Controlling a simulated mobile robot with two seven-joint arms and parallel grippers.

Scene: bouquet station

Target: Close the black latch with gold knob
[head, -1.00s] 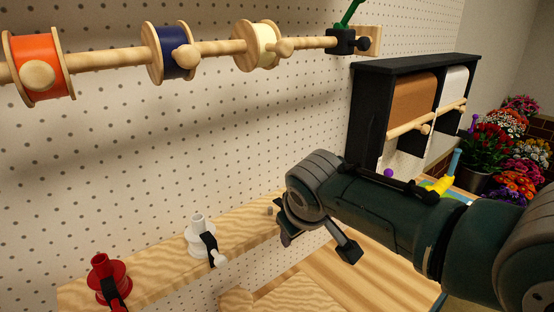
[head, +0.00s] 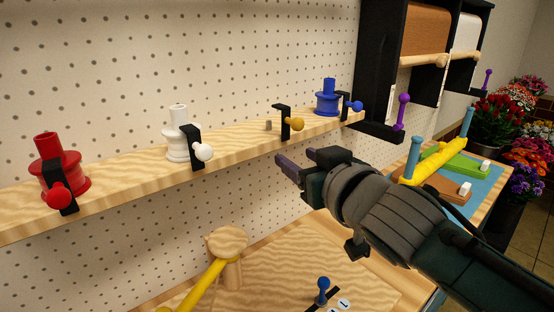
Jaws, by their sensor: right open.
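The black latch (head: 284,117) with a gold knob (head: 297,124) is at the front edge of the wooden shelf, between the white and blue spools. It stands upright, its top bent toward the left, and its knob points right. No spool stands behind it; a small grey peg (head: 268,126) shows just to its left. My right gripper (head: 288,172) is in front of and below the latch, apart from it, its fingers pointing left toward the shelf. It is open, with nothing seen between the fingers. My left gripper is not in view.
The shelf (head: 228,145) also bears a red spool (head: 58,172), a white spool (head: 178,140) and a blue spool (head: 327,101), each with its own latch. A black paper rack (head: 385,70) stands right. A yellow-handled wooden mallet (head: 228,243) is below.

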